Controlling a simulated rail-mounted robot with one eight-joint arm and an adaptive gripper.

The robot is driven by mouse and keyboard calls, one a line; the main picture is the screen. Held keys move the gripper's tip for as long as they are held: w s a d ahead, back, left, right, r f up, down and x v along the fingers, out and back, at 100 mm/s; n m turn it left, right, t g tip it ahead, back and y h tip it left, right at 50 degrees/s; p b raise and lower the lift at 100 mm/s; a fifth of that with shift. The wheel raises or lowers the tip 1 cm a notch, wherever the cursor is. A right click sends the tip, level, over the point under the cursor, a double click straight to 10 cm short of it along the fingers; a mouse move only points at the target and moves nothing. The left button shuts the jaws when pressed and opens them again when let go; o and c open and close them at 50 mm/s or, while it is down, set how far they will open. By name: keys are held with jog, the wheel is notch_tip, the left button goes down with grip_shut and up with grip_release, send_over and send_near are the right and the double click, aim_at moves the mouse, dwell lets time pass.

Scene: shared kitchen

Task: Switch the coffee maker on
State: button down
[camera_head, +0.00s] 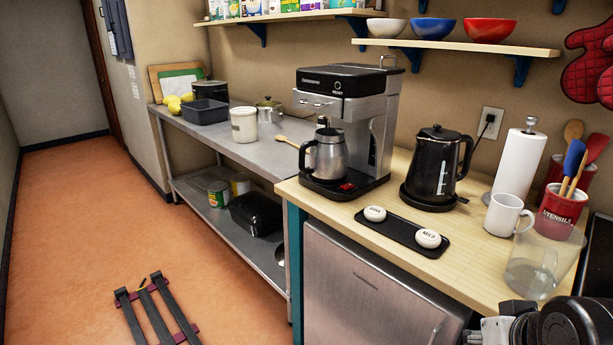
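The coffee maker (345,110) stands upright on the wooden counter in the middle of the view. It is silver and black, with a small round element beside the word READY (338,87) on its upper front. A steel carafe with a black handle (328,158) sits on its base. A small red switch (347,187) is on the front of the base, to the right of the carafe. I cannot tell whether it is lit. Dark machine parts, probably my arm, show at the bottom right corner, well away from the coffee maker. My gripper's fingers are not visible.
A black kettle (436,165) stands right of the coffee maker. In front lies a black tray (385,226) with two white round pieces. A white mug (506,215), paper towel roll (517,165), glass jug (533,268) and red utensil crock (560,212) crowd the right.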

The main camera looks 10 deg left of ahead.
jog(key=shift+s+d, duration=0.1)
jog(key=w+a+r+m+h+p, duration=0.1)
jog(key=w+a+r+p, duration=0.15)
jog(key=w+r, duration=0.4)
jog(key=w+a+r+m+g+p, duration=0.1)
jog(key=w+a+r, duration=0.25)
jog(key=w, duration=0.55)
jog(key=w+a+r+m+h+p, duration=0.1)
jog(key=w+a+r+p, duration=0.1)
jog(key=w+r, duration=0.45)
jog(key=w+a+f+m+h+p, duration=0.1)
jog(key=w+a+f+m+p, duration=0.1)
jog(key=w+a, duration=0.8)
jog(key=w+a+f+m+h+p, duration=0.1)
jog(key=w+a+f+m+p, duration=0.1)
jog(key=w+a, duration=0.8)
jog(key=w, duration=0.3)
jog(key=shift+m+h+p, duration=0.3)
jog(key=shift+p, duration=0.05)
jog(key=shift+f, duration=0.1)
